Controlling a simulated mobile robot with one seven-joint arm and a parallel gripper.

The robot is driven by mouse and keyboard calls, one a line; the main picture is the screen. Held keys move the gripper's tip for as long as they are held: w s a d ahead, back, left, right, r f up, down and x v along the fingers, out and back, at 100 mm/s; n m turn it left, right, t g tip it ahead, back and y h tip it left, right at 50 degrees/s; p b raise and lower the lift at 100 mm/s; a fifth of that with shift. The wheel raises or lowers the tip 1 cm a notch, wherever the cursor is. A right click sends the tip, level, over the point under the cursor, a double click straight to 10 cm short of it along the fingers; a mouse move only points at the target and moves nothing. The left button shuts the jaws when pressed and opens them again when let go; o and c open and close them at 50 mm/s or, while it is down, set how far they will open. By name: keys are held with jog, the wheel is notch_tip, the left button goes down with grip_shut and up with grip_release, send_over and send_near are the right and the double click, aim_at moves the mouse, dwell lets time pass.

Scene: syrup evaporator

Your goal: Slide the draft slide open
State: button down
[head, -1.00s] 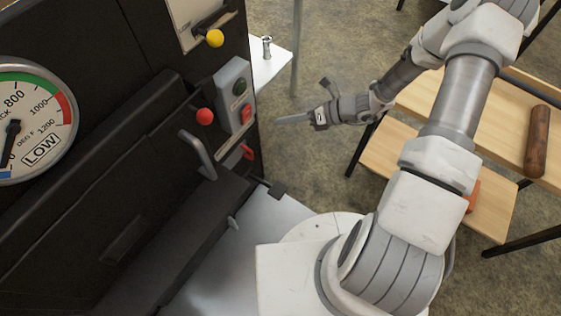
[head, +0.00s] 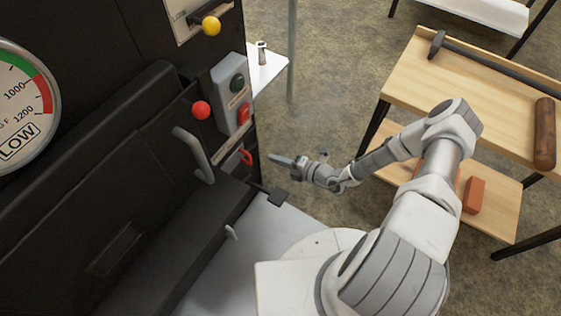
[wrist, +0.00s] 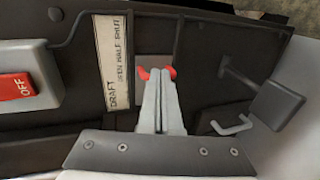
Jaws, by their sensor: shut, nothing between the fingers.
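The draft slide's red handle (head: 246,156) shows low on the black front in the head view, beside the pale draft label (head: 226,144). In the wrist view the label (wrist: 114,62) reads DRAFT, OPEN, HALF, SHUT. Red parts of the handle (wrist: 171,71) show on both sides of my fingertips there, and its middle is hidden behind them. My gripper (head: 271,157) is shut and empty, pointing at the front just right of the handle in the head view. In the wrist view my gripper (wrist: 163,78) overlaps the handle; contact cannot be told.
A switch box (head: 230,90) with green and red buttons sits above the label. A red knob (head: 201,109), a yellow knob (head: 211,26) and a grey door handle (head: 195,154) stick out nearby. A black block on a rod (head: 278,196) juts out below. A wooden table (head: 440,90) stands right.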

jog(key=b+x, duration=0.3)
jog(key=x, duration=0.7)
jog(key=shift+s, duration=0.1)
jog(key=p+v, duration=0.3)
jog(key=v, duration=0.6)
jog(key=shift+f+p, duration=0.35)
jog(key=shift+p, duration=0.05)
dwell(0.7)
jog(key=shift+d, duration=0.15)
